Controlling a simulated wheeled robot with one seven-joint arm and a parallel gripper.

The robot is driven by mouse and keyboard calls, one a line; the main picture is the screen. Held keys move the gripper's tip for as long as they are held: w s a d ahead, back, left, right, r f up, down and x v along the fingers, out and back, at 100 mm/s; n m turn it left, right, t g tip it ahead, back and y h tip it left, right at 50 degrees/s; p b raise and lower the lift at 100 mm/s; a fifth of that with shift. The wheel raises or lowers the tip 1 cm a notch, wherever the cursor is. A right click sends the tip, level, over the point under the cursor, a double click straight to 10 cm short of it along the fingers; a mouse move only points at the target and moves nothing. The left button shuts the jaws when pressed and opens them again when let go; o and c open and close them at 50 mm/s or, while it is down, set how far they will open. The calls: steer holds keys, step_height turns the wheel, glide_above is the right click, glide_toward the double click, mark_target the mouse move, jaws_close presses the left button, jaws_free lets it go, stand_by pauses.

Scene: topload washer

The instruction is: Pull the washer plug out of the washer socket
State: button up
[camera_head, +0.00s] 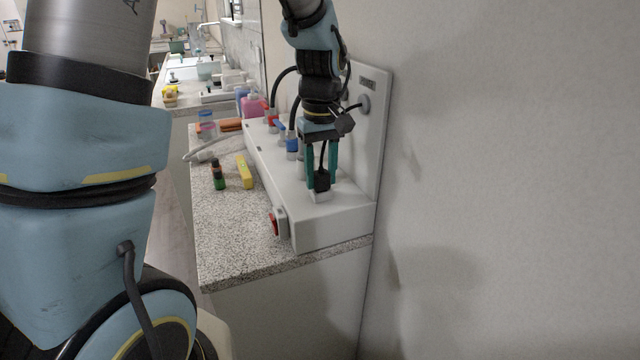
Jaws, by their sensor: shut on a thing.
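My gripper (321,182) points straight down over the near end of a white connection panel (340,222). Its two green fingers are shut on the black washer plug (321,180), one finger on each side. A black cable rises from the plug between the fingers. The plug sits upright at the pale washer socket (321,196) on top of the panel. From this view I cannot tell whether its pins are fully seated or partly out.
A blue connector (292,146) and a red one (271,119) with black hoses stand farther back on the panel. A red switch (274,222) is on its front. A yellow box (244,171) and green bottle (218,176) stand left on the speckled counter (225,235). A wall bounds the right.

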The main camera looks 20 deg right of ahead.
mark_target(321, 172)
steer(key=shift+r, duration=0.15)
jaws_close()
steer(key=shift+r+p, duration=1.2)
steer(key=shift+r, duration=0.1)
steer(key=shift+r, duration=0.1)
steer(key=shift+r+p, duration=1.45)
steer(key=shift+f, duration=0.1)
